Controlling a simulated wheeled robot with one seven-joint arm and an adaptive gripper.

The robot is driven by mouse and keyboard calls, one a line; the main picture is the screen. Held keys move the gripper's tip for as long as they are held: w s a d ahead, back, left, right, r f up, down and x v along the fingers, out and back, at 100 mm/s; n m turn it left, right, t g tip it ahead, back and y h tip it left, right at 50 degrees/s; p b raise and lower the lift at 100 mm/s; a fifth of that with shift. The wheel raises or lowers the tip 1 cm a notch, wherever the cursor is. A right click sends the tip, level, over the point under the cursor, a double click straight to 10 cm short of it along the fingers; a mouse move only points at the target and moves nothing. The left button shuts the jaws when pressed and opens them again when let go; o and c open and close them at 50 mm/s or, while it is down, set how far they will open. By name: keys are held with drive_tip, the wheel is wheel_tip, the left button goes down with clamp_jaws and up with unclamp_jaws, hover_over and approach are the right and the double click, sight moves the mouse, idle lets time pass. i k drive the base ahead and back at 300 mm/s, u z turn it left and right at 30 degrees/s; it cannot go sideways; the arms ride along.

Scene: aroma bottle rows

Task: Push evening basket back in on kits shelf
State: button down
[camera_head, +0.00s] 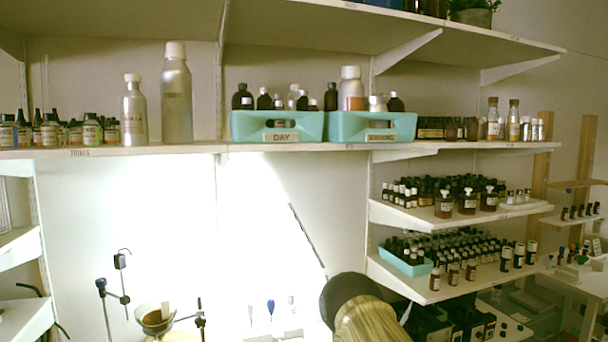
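The evening basket (347,127) is a turquoise bin with a handle slot and a tag that appears to read EVENING. It stands upright on the kits shelf (340,147), its front close to the shelf's front edge; I cannot tell whether it overhangs. Dark bottles and a larger silver bottle with a white cap rise from it. The similar DAY basket (243,127) stands just left of it, nearly touching. A dark round part with a tan section at the bottom centre looks like my arm. My gripper is not in view.
Tall silver bottles (177,95) stand left of the baskets, small bottles (454,131) to the right. An upper shelf (300,25) with brackets hangs above. Lower right shelves hold many bottles (468,203). Below the kits shelf is a bright wall (260,200) and lab stands (110,295).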

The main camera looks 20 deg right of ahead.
sight(348, 120)
drive_tip(key=u, duration=1)
drive_tip(key=k, duration=1.2)
drive_tip(key=z, duration=1.9)
drive_tip(key=k, duration=0.6)
drive_tip(key=z, duration=0.9)
drive_tip(key=i, duration=1.55)
drive_tip(key=u, duration=1.4)
drive_tip(key=i, duration=0.55)
drive_tip(key=u, duration=0.5)
